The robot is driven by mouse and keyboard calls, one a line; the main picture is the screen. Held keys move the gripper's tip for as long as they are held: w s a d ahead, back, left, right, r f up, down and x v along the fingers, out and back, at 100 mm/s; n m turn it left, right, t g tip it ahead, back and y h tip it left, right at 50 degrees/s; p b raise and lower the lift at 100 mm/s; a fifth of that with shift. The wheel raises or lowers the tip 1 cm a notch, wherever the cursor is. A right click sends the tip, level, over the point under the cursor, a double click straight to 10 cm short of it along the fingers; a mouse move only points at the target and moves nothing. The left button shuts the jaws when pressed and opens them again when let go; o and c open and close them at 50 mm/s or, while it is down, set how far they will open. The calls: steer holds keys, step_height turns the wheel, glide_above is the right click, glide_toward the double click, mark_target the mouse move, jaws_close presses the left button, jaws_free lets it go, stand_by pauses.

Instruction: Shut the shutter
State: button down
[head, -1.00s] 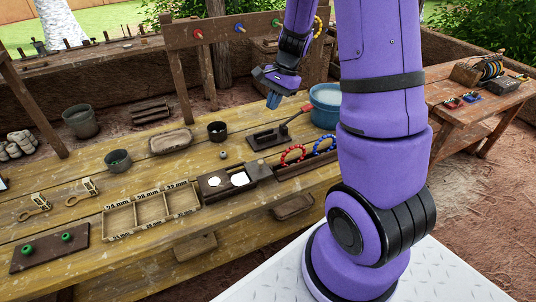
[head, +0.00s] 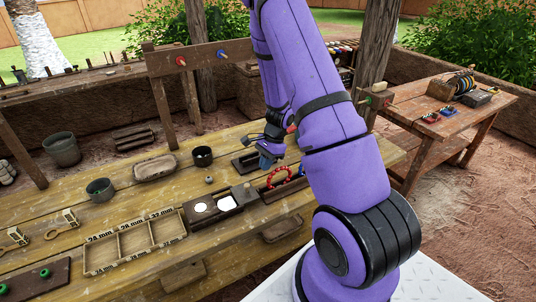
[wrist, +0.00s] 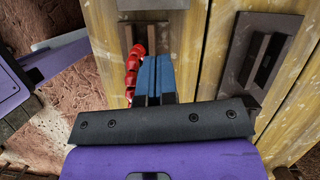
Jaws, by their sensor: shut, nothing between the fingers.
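Whether the fingers touch anything is unclear.
A dark plate with a raised bar (wrist: 262,55) lies to the right in the wrist view. A three-compartment tray (head: 133,243) is left of the box. A grey bowl (head: 100,190), black cup (head: 202,156) and shallow dish (head: 155,168) stand behind.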

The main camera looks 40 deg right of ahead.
mark_target(236, 194)
steer(key=x, duration=0.3)
steer(key=shift+s+a+f, duration=0.1)
steer(key=shift+f, duration=0.1)
steer(key=shift+a, duration=2)
steer(key=a, duration=0.2)
steer(key=w+a, duration=0.1)
steer(key=a, duration=0.4)
steer(key=shift+w+a, duration=0.15)
steer(key=shift+w, duration=0.2)
